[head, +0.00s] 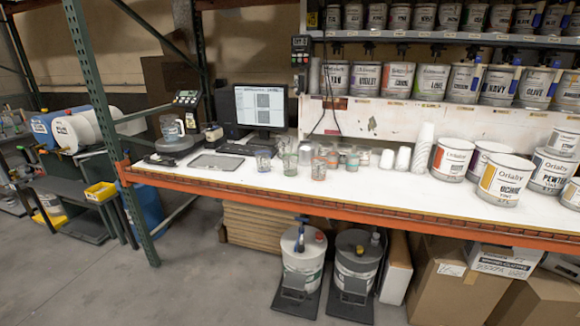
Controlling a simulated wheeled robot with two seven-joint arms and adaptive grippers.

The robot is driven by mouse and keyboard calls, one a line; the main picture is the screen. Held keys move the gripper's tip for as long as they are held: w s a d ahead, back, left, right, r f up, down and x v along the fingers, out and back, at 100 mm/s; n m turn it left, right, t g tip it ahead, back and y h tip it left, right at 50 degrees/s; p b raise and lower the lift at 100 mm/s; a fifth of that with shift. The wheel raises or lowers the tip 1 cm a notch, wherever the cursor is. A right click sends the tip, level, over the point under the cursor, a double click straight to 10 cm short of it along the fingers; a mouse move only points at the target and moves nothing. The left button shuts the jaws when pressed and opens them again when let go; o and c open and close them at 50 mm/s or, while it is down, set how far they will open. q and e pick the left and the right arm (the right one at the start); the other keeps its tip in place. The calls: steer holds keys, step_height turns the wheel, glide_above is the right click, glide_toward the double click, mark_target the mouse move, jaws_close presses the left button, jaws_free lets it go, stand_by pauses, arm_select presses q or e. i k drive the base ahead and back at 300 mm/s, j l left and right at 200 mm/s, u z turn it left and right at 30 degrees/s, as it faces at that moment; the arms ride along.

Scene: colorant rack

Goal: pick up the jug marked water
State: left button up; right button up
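A clear jug (172,128) with a handle stands at the left end of the white bench, at the scale with the raised display. Its marking is too small to read. Several clear cups stand near the middle of the bench, including a greenish one (290,158) and one with a bluish print (263,160); no water label can be read on them. Neither of my grippers is in view.
The white bench (385,188) has an orange front beam (350,211) and a green upright (105,110) at its left. A monitor (261,107), a grey tray (216,162) and paint cans (506,180) stand on it. Buckets (301,255) and boxes sit below. Floor at front left is clear.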

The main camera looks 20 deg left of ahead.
mark_target(169, 124)
steer(key=u, duration=1.4)
steer(key=i+j+z, duration=0.35)
steer(key=j, duration=0.1)
